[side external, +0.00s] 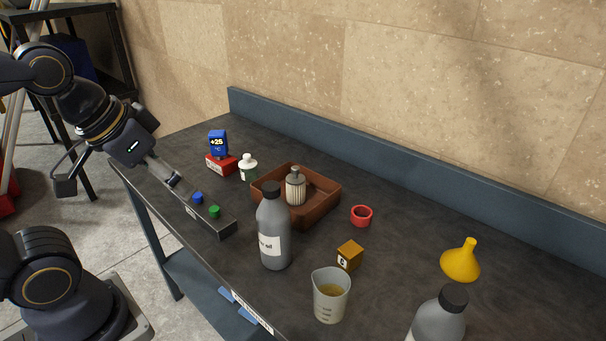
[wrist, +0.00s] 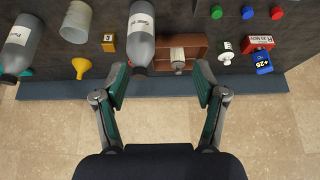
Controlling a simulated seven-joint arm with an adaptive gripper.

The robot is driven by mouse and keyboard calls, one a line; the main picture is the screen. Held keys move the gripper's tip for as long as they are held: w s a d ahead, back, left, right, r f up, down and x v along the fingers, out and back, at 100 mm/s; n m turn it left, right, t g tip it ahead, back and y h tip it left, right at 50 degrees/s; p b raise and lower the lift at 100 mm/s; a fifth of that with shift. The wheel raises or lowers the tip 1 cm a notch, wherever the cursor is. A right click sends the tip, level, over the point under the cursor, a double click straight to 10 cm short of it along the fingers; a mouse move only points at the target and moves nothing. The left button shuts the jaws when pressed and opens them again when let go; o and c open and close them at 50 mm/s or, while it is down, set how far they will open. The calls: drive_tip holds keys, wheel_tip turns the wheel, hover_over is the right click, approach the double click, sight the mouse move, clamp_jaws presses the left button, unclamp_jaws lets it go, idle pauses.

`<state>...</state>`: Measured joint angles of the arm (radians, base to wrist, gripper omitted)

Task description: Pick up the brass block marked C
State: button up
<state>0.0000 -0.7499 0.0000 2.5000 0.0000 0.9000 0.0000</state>
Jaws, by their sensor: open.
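The brass block (side external: 349,257) sits on the dark bench, with a small white label whose letter looks like C. It also shows in the wrist view (wrist: 108,42), left of the grey oil bottle (wrist: 142,42). In the side view it stands right of that bottle (side external: 273,232) and behind the beaker (side external: 331,297). My gripper (side external: 174,181) is at the left end of the bench, above the button box and well away from the block. In the wrist view my gripper (wrist: 159,68) has its fingers spread wide, with nothing held between them.
A brown tray (side external: 325,204) holds a ribbed bottle (side external: 295,190). A red ring (side external: 361,216), yellow funnel (side external: 461,262), second grey bottle (side external: 438,320), white bottle (side external: 248,166) and button box (side external: 225,226) stand around. A raised blue edge (side external: 400,171) runs along the wall.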

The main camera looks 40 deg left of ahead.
drive_tip(key=w+d+r, duration=0.2)
drive_tip(key=w+r, duration=0.6)
drive_tip(key=w, duration=0.2)
drive_tip(key=m+g, duration=0.2)
drive_tip(key=g, duration=0.4)
hover_over(351, 249)
wheel_tip(351, 249, down, 17)
drive_tip(key=f, duration=1)
drive_tip(key=shift+a, duration=0.25)
drive_tip(key=shift+d+f, duration=0.2)
drive_tip(key=shift+f, duration=2.85)
